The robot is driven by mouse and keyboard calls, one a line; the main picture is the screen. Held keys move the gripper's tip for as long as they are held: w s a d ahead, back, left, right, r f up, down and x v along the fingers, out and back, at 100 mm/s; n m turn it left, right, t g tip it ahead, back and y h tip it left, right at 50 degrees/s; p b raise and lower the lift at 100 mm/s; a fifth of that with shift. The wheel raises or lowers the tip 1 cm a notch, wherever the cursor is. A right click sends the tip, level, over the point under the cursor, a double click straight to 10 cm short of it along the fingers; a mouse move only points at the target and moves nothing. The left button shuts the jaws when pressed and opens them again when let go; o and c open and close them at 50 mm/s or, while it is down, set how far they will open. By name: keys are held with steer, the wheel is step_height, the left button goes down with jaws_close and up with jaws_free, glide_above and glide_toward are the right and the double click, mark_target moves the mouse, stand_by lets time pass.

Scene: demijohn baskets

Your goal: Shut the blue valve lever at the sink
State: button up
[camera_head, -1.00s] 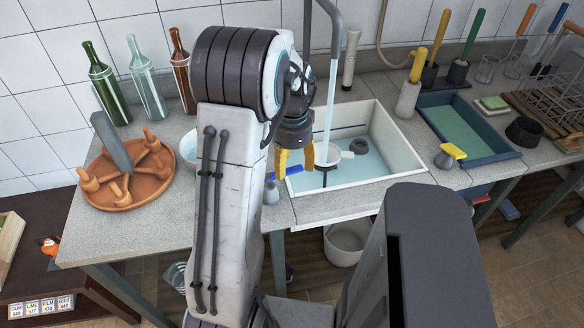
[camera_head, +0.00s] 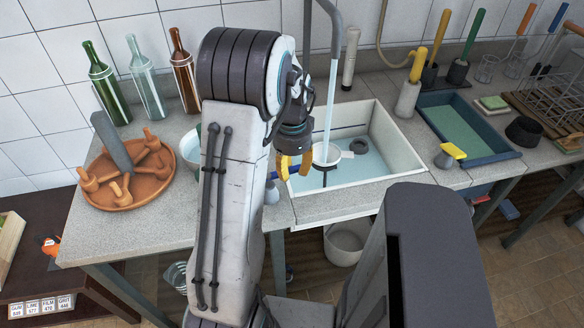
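The blue valve lever (camera_head: 272,175) shows only in small part at the front left edge of the sink (camera_head: 405,150), beside and behind my gripper's yellow fingers. My gripper (camera_head: 294,167) hangs over that edge, pointing down, with its two fingers apart and a narrow gap between them. I see nothing clearly held, and I cannot tell whether a finger touches the lever. A stream of water (camera_head: 330,110) runs from the tap pipe (camera_head: 336,35) into a white funnel-like cup (camera_head: 326,153) in the sink. My arm hides part of the counter left of the lever.
A terracotta dish (camera_head: 125,190) with pegs and several bottles (camera_head: 146,80) stand on the left counter. A white bowl (camera_head: 189,148) is partly behind my arm. A blue tray (camera_head: 470,130), brushes and a dish rack (camera_head: 555,95) stand to the right. A bucket (camera_head: 348,240) is under the sink.

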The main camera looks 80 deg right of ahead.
jaws_close()
